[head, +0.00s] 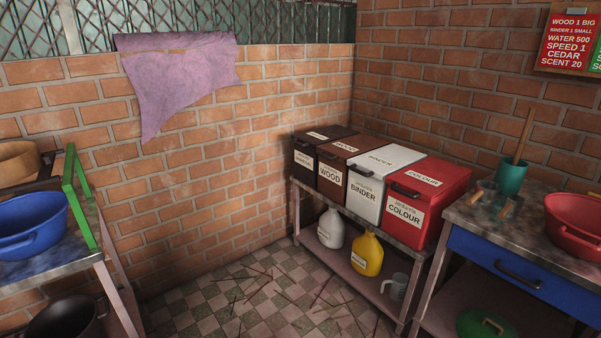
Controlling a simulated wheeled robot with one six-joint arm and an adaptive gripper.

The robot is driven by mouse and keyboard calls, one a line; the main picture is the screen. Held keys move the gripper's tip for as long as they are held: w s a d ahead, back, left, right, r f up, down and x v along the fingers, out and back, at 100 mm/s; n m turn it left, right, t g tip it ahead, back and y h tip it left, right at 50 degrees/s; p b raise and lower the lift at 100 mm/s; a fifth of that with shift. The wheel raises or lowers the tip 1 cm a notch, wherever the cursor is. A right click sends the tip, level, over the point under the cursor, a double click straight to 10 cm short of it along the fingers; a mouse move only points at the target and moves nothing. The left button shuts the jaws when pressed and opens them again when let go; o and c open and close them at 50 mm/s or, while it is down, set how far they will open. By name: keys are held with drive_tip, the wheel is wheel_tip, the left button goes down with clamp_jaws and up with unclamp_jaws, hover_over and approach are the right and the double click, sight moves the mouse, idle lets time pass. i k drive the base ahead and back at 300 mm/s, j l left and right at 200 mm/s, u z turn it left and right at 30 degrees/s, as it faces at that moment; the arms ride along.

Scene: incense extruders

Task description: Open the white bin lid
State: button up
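The white bin (368,194) stands on the top of a metal shelf, in a row of bins against the brick wall. It carries a "BINDER" label on its front. Its white lid (386,160) lies flat on top and looks closed, with "BINDER" written on it. A dark handle shows at the front edge of the lid. My gripper is not in view, so I cannot see its state or its place relative to the bin.
A brown wood bin (337,171) stands left of the white bin and a red colour bin (421,198) right of it. A black bin (307,159) is farthest left. White (331,228) and yellow (367,254) jugs sit below. Thin sticks litter the open tiled floor.

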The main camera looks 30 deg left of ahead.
sight(378, 163)
drive_tip(key=u, duration=1)
drive_tip(key=i+j+z, duration=0.1)
drive_tip(key=j, duration=0.2)
drive_tip(key=i+j+z, duration=0.1)
drive_tip(key=j, duration=0.25)
drive_tip(key=i+j+z, duration=0.1)
drive_tip(key=j, duration=0.25)
drive_tip(key=i+j+z, duration=0.1)
drive_tip(key=j, duration=0.25)
